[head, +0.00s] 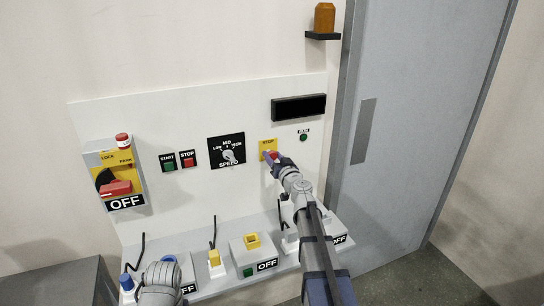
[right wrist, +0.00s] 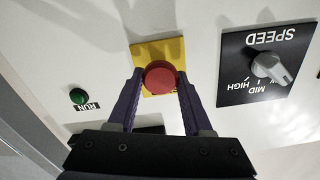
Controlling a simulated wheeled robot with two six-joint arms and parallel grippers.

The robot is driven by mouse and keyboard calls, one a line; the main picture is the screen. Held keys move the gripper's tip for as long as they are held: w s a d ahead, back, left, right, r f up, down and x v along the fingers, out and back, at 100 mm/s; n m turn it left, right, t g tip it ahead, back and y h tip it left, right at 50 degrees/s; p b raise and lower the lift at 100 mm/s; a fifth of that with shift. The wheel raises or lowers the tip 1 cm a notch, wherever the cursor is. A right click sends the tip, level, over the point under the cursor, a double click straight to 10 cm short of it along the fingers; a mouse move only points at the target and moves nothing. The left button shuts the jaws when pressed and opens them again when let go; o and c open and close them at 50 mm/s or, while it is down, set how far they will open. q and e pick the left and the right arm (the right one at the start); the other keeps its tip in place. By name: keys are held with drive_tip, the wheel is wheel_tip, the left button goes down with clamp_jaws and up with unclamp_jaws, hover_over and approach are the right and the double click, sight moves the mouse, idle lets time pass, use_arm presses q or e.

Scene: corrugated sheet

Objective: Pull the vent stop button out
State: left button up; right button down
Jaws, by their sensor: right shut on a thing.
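The red vent stop button (head: 273,154) sits on a yellow plate (head: 266,143) marked STOP, on the white wall panel. In the right wrist view the round red button (right wrist: 160,73) stands in front of its yellow plate (right wrist: 148,51). My right gripper (head: 271,157) is at the button, and its two dark purple fingers (right wrist: 160,80) lie one on each side of the red head, shut on it. The button's stem is hidden behind the head. My left gripper does not show; only a grey part of my own arm is at the bottom left.
A speed knob (head: 229,155) is left of the button, with START (head: 168,162) and STOP (head: 188,160) push buttons further left. A green RUN button (head: 303,137) is to the right. A lower shelf (head: 205,289) holds plugs and switch boxes. A grey door (head: 410,130) stands at right.

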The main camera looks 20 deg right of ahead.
drive_tip(key=shift+s, duration=0.1)
drive_tip(key=shift+c, duration=1.5)
unclamp_jaws()
drive_tip(key=shift+s, duration=0.1)
drive_tip(key=s, duration=0.7)
drive_tip(key=shift+s, duration=0.3)
drive_tip(key=shift+a, duration=0.15)
